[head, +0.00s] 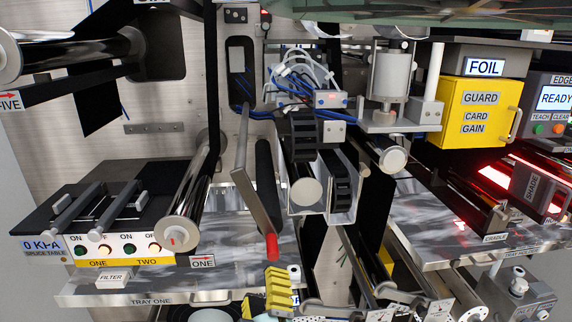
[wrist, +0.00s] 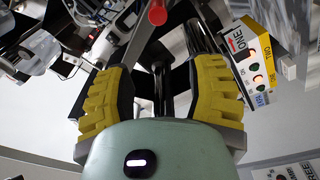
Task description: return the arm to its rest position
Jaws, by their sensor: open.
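My gripper (wrist: 160,85) is open in the wrist view, with its two yellow ribbed fingers spread apart and nothing between them. In the head view yellow ribbed finger parts of my gripper (head: 279,292) show at the bottom centre, just below the red-tipped lever (head: 271,247). The lever's red tip also shows at the top of the wrist view (wrist: 157,12), beyond the fingers. A gap between the fingers and the lever shows in the wrist view. Most of my arm is out of view.
The splice table (head: 110,200) with its switch panel stands at the left, beside a metal roller (head: 185,215). Tray one (head: 130,290) lies below. A yellow guard box (head: 480,112) and a cradle (head: 495,222) are at the right. Rollers and brackets crowd the lower right.

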